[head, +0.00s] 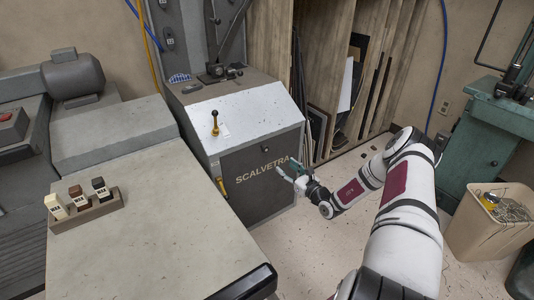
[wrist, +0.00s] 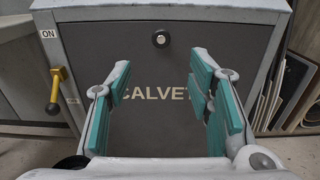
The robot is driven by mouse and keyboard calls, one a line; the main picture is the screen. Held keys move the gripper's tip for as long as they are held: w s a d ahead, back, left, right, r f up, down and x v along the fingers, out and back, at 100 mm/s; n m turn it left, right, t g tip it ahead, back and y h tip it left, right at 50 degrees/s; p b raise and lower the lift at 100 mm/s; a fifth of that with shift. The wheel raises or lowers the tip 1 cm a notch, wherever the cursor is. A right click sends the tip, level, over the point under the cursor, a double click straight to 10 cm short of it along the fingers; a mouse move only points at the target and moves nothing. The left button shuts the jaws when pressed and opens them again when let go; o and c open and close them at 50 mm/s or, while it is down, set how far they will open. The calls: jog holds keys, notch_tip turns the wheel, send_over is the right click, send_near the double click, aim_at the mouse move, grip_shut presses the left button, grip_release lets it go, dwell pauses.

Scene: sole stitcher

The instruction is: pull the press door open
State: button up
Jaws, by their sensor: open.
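The press door (head: 262,178) is the dark grey front panel of the machine, lettered SCALVETRA, and it looks shut. In the wrist view the door (wrist: 185,55) faces me squarely, with a round knob or lock (wrist: 161,38) near its top edge. My gripper (head: 282,172) is in front of the door in the head view. In the wrist view my gripper (wrist: 165,92) is open, its teal-padded fingers spread on both sides of the lettering, with nothing between them. The gap between fingertips and door is hard to judge.
A yellow-handled lever (wrist: 57,90) beside an ON label is left of the door. A worktable (head: 150,235) with a rack of small bottles (head: 85,212) stands at the left front. Leaning boards (head: 345,85) are behind right, a waste bin (head: 488,225) at right. Floor before the door is clear.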

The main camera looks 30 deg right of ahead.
aim_at(266, 150)
jog(key=w+b, duration=0.2)
jog(key=w, duration=0.5)
jog(key=w+b, duration=0.1)
jog(key=w, duration=0.5)
jog(key=shift+w+a+b, duration=0.2)
jog(key=shift+w+b, duration=0.15)
grip_shut()
